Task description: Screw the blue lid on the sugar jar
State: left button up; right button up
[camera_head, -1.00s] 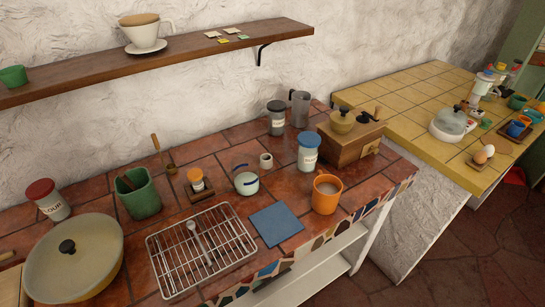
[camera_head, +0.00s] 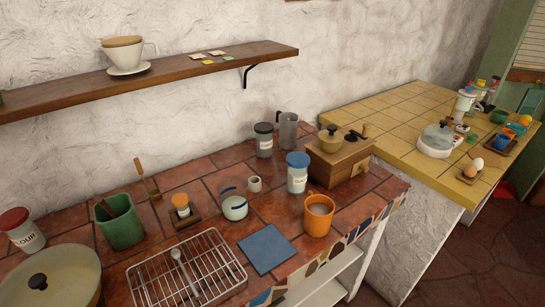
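A jar with a blue lid (camera_head: 298,159) on top stands on the tiled counter, left of the wooden coffee grinder. The jar (camera_head: 297,181) is pale, upright and has a label too small to read, so I cannot tell for certain that it is the sugar jar. The lid sits level on it; I cannot tell whether it is screwed tight. Neither of my grippers is in view.
An orange mug (camera_head: 318,216) stands in front of the jar. A coffee grinder (camera_head: 338,161) is close on its right, a dark-lidded jar (camera_head: 264,141) behind it, a small cup (camera_head: 254,184) to its left. A blue tile (camera_head: 265,249) and wire rack (camera_head: 187,272) lie nearer.

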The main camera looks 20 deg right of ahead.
aim_at(296, 178)
jog(key=l, duration=0.55)
jog(key=k+l+u, duration=0.15)
jog(key=l, duration=1)
jog(key=k+l+u, duration=0.1)
jog(key=l, duration=0.45)
